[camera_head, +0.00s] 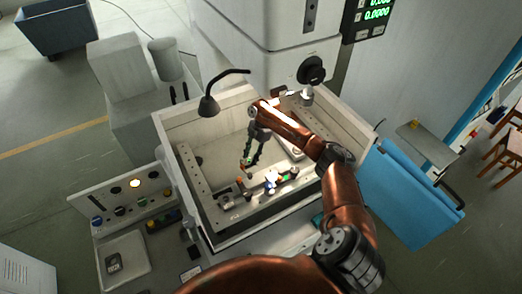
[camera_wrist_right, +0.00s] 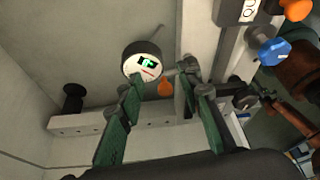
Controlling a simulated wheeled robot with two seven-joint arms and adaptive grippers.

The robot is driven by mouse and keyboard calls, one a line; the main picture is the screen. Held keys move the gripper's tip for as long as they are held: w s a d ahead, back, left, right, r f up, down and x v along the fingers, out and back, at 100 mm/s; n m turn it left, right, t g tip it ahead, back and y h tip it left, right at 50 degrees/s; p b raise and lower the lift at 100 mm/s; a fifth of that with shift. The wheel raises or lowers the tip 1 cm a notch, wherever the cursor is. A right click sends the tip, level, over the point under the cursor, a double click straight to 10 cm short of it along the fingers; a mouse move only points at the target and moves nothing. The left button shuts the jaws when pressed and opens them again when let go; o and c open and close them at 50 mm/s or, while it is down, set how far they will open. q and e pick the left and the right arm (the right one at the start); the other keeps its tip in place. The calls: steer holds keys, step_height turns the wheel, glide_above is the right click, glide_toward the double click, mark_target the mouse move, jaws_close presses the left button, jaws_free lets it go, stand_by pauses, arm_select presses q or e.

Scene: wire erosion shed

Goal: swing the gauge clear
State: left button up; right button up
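The gauge (camera_wrist_right: 141,60) shows in the right wrist view as a round dark-rimmed dial with a white face and a lit green display. An orange knob (camera_wrist_right: 165,88) hangs close beside it. My right gripper (camera_wrist_right: 170,96) is open, with its two green-padded fingers apart. The gauge is beyond the left fingertip and the orange knob appears between the fingertips; I cannot tell if either is touched. In the head view my right gripper (camera_head: 248,162) reaches down into the machine tank, and I cannot pick out the gauge there. My left gripper is not in view.
The pale tank (camera_head: 170,128) has raised walls around the gripper. A black lamp (camera_head: 208,105) leans over its back left wall. Several small fixtures (camera_head: 270,182) sit along the front inside. In the wrist view a blue knob (camera_wrist_right: 275,52) is at the right.

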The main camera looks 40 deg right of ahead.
steer(key=d, duration=0.8)
steer(key=shift+d, duration=0.15)
